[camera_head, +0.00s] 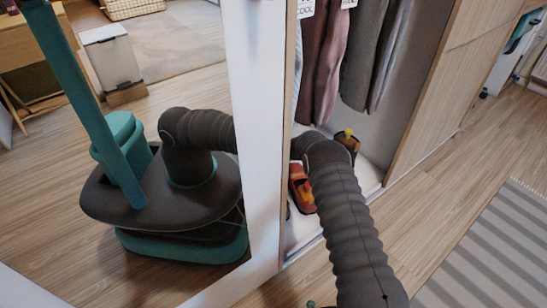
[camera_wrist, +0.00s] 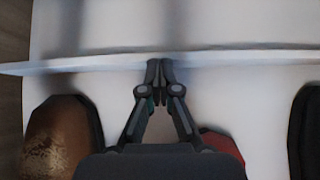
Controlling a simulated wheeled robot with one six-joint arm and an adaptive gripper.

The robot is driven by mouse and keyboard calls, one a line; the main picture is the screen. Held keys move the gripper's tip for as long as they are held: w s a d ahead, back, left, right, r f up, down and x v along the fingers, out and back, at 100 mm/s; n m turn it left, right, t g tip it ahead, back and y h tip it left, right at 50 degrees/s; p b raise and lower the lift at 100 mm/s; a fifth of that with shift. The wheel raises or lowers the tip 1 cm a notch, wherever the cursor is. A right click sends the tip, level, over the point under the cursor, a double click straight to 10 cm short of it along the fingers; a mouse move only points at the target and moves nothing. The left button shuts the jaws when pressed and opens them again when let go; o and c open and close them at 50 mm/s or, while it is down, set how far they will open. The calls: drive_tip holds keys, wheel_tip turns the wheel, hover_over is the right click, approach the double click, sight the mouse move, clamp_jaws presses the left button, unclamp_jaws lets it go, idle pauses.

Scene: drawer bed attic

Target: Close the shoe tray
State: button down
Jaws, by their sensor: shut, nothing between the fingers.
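The white shoe tray (camera_head: 371,176) is at the bottom of the open wardrobe, with shoes on it. In the wrist view its pale floor (camera_wrist: 245,115) lies under the shoes, and a thin white raised edge (camera_wrist: 240,57) runs across the picture. My gripper (camera_wrist: 161,65) is shut and empty, its fingertips at that edge; I cannot tell whether they touch it. A brown shoe (camera_wrist: 62,140) is left of my gripper, a red shoe (camera_wrist: 222,148) is partly hidden behind it, and a dark shoe (camera_wrist: 308,130) is at the right. In the head view my arm hides my gripper.
A mirrored door (camera_head: 60,225) with a white frame stands left of the opening and reflects my body and the room. Clothes (camera_head: 325,60) hang above the tray. Wooden panels (camera_head: 445,85) bound the right side. A striped rug (camera_head: 490,260) lies on open floor at right.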

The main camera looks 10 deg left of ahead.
drive_tip(key=shift+w+a, duration=0.2)
drive_tip(key=shift+a, duration=0.3)
drive_tip(key=shift+s, duration=0.1)
